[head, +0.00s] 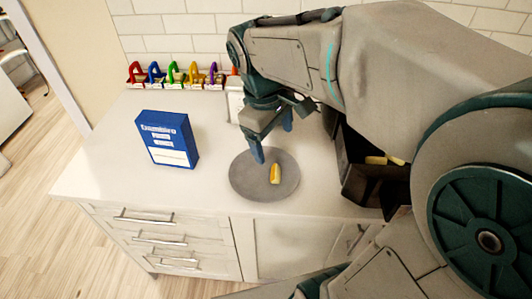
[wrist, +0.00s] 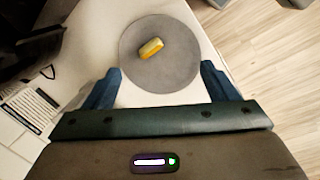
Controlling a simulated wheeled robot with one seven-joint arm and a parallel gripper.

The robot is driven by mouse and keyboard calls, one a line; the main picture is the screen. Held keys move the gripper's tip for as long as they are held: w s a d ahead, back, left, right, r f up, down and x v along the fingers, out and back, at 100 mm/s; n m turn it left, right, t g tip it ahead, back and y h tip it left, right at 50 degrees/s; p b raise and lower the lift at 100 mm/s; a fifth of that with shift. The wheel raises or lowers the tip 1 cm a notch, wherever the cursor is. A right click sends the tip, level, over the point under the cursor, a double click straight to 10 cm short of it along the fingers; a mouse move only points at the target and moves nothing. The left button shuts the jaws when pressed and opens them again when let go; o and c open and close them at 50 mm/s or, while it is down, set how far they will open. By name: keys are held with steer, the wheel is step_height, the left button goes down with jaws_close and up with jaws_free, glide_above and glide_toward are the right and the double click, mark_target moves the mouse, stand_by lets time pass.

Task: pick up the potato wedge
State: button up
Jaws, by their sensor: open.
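The potato wedge (head: 275,174) is a small yellow piece lying on a round grey mat (head: 250,186) on the white counter. In the wrist view the wedge (wrist: 151,48) lies left of the middle of the mat (wrist: 180,75), ahead of my fingertips. My gripper (head: 273,142) is above the back part of the mat, with its fingers pointing down. In the wrist view my gripper (wrist: 161,75) has its two blue fingers wide apart with nothing between them. The wedge is in clear view in both pictures.
A blue box (head: 167,139) stands on the counter left of the mat. A dark open container (head: 368,182) holding yellow pieces (head: 378,160) is at the right, partly behind my arm. Several coloured items (head: 175,74) line the tiled wall. The counter's front left is clear.

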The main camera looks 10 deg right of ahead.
steer(key=w+a+f+n+g+h+b, duration=0.2)
steer(key=w+a+f+n+b, duration=0.3)
steer(key=w, duration=0.3)
steer(key=n, duration=0.2)
glide_toward(272, 172)
steer(key=f, duration=0.2)
steer(key=shift+s+d+f+h+p, duration=0.15)
steer(key=shift+s+f+h+p, duration=0.15)
steer(key=shift+s+f+p, duration=0.05)
steer(key=shift+x, duration=2.6)
steer(key=shift+w+d, duration=0.1)
steer(key=shift+d, duration=0.05)
steer(key=c, duration=1.1)
